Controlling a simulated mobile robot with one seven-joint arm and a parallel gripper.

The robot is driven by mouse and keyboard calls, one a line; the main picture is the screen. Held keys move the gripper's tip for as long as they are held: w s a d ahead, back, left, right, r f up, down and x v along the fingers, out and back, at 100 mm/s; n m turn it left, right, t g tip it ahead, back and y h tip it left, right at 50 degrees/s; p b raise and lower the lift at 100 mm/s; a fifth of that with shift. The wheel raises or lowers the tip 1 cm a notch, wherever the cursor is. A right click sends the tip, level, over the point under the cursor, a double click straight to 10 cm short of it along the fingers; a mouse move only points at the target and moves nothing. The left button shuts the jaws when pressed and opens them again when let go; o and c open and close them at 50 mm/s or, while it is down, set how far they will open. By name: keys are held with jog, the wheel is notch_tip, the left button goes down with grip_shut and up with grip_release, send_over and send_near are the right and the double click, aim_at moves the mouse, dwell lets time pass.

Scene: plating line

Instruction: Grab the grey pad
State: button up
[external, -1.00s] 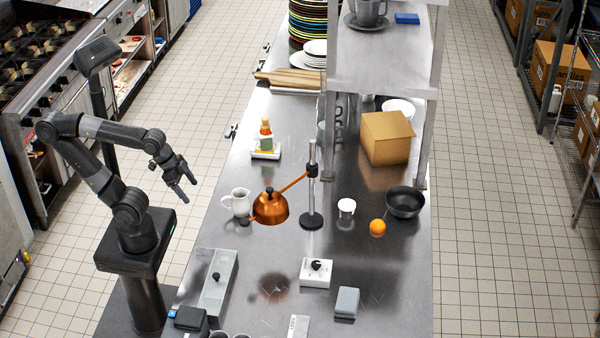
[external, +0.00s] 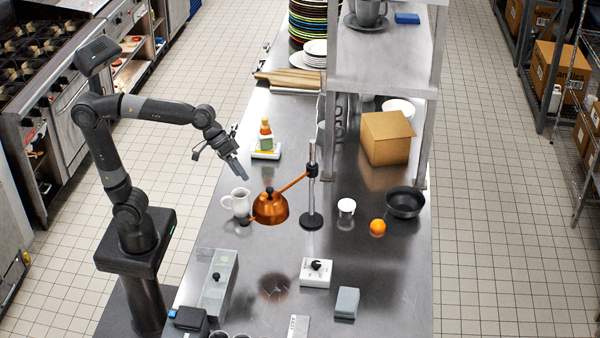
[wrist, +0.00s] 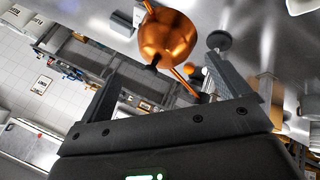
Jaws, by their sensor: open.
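The grey pad (external: 347,302) is a small grey block lying on the steel counter near its front, right of a white box with a black knob (external: 316,272). My gripper (external: 238,168) is in the air over the left side of the counter, well behind and left of the pad, above the white mug (external: 237,203). It is open and empty. In the wrist view my gripper's (wrist: 161,68) two fingers stand apart, with a copper lamp shade (wrist: 168,38) beyond them.
The copper lamp (external: 270,208) on its stand (external: 312,205) rises between my gripper and the pad. A long grey box (external: 217,285) is at the left front.

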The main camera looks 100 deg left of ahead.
jog(key=w+d+f+n+h, duration=0.1)
jog(key=w+n, duration=0.2)
jog(key=w, duration=0.6)
jog(key=w+d+f+n+g+h, duration=0.1)
jog(key=w+n, duration=0.1)
jog(key=w, duration=0.6)
jog(key=w+d+f+n+h, duration=0.1)
jog(key=w+d+n, duration=0.15)
jog(key=w, duration=0.65)
jog(key=n+g, duration=0.4)
send_near(347, 297)
jog(key=shift+h, duration=0.4)
jog(key=x, duration=0.4)
jog(key=shift+w+f, duration=0.3)
jog(key=shift+w, duration=0.05)
jog(key=x, duration=0.5)
jog(key=shift+s+a+f, duration=0.15)
jog(key=shift+s, duration=0.15)
jog(key=shift+c, duration=0.2)
jog(key=c, duration=1)
